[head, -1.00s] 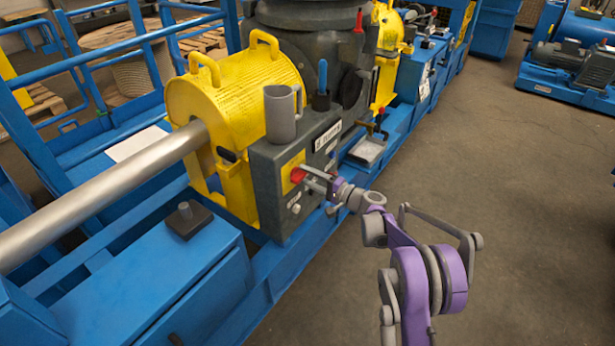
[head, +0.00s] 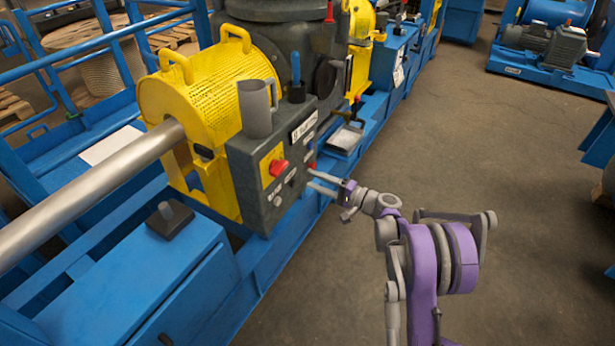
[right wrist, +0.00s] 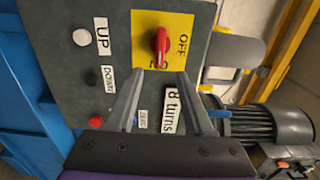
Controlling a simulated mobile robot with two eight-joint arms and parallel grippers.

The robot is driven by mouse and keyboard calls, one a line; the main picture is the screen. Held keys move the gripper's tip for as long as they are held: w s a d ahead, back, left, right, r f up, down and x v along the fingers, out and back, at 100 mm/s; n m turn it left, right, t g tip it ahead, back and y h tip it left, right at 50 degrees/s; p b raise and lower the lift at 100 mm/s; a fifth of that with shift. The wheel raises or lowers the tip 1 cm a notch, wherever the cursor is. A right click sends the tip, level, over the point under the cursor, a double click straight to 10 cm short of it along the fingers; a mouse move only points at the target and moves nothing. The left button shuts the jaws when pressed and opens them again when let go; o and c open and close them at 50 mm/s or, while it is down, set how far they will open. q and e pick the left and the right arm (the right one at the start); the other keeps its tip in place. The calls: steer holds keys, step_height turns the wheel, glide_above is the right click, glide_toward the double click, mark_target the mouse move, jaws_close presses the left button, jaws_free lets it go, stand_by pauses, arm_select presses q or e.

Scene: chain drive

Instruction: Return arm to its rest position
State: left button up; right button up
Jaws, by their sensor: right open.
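My right arm (head: 435,260), purple and grey, reaches in from the lower right in the head view. Its gripper (head: 318,183) is open and empty, just off the right side of the dark control box (head: 245,190). The box carries a red rotary knob (head: 278,167) on a yellow plate. In the right wrist view the two grey fingers (right wrist: 160,75) stand apart, pointing towards the panel (right wrist: 65,50). The red knob (right wrist: 160,42) on its "OFF" plate lies beyond the fingertips, with nothing held between them. My left gripper is not in view.
A grey mug (head: 256,108) stands on the control box beside the yellow guard (head: 215,85). A small tray (head: 346,138) sits on the blue frame (head: 270,270) behind the gripper. The floor (head: 450,120) to the right is open, with blue machinery (head: 550,45) farther off.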

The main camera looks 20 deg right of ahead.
stand_by(0.4)
steer(key=s+a+r+n+g+h, duration=0.2)
steer(key=s+a+n+g+h, duration=0.4)
steer(key=s+a, duration=0.95)
steer(key=s+d+f+n+g+h, duration=0.2)
steer(key=s, duration=1)
steer(key=s+d+f+n+g+h, duration=0.2)
steer(key=s+h, duration=0.1)
steer(key=s, duration=0.9)
arm_select(q)
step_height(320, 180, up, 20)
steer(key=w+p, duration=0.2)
steer(key=p, duration=1.5)
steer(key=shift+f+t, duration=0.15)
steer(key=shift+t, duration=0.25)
arm_select(e)
step_height(320, 180, up, 19)
steer(key=w+t, duration=0.1)
steer(key=shift+w+d+r+n, duration=0.15)
steer(key=shift+w+d+n, duration=0.15)
steer(key=shift+d, duration=0.15)
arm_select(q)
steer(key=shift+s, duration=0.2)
arm_select(e)
steer(key=shift+s, duration=0.2)
